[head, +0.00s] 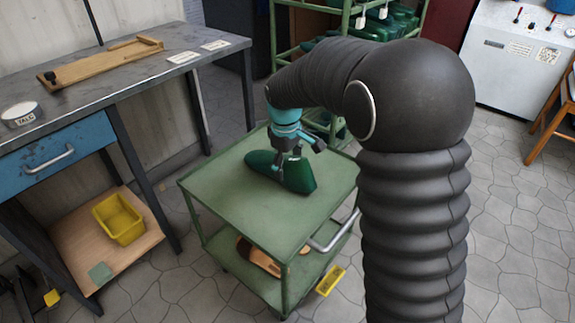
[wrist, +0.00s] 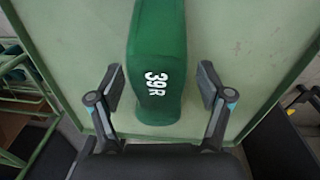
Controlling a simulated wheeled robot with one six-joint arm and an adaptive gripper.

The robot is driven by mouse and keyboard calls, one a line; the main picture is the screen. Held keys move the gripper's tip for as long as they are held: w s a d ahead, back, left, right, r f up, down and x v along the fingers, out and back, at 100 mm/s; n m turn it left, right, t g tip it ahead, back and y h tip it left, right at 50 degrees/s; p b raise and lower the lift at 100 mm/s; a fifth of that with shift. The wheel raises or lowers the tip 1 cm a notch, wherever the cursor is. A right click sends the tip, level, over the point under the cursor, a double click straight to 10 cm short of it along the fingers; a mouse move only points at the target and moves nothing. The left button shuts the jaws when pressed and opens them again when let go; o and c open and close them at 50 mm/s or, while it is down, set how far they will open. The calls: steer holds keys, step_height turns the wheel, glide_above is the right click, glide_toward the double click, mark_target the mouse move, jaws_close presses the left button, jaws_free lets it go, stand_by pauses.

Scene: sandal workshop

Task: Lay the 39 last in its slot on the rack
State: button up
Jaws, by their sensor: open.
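The 39 last (head: 282,172) is a green shoe last that lies on the green trolley top (head: 240,222). In the wrist view the last (wrist: 158,60) shows the white mark "39R" near its heel end. My gripper (head: 298,147) is over the heel end of the last. In the wrist view my gripper (wrist: 162,90) is open, with one finger on each side of the last and a gap on both sides. The green rack (head: 275,60) stands behind the trolley with several green lasts on it. Its slots are largely hidden by my arm.
A workbench (head: 85,88) with a wooden board (head: 105,62), a talc tin (head: 20,115) and white labels stands at the left. A yellow bin (head: 119,219) sits on its lower shelf. A grey machine (head: 520,60) stands at the back right.

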steer(key=r, duration=1)
steer(key=shift+s+a+r, duration=0.25)
steer(key=shift+s+r, duration=0.05)
steer(key=shift+r, duration=0.1)
steer(key=shift+r+m, duration=0.25)
steer(key=shift+m, duration=0.05)
steer(key=shift+w+a+f+m, duration=0.1)
steer(key=shift+w+m, duration=0.05)
steer(key=shift+m, duration=0.15)
steer(key=f, duration=0.1)
steer(key=s+f+m, duration=0.1)
steer(key=s+f, duration=0.1)
steer(key=shift+d+f+m, duration=0.1)
steer(key=shift+d+m, duration=0.15)
steer(key=shift+m, duration=0.05)
steer(key=s+d+r+m+t, duration=0.1)
steer(key=s+d+m, duration=0.2)
steer(key=s+d, duration=0.2)
steer(key=s+d+r+m+t, duration=0.2)
steer(key=s+d, duration=0.4)
steer(key=s, duration=0.6)
steer(key=s+d+r+m+t, duration=0.1)
steer(key=s+d+m+t, duration=0.1)
steer(key=s+d, duration=0.4)
steer(key=s+m, duration=0.1)
steer(key=s, duration=0.2)
steer(key=shift+s+r+m+p, duration=0.15)
steer(key=shift+r+m+p, duration=0.15)
steer(key=shift+p, duration=0.1)
steer(key=shift+a, duration=0.1)
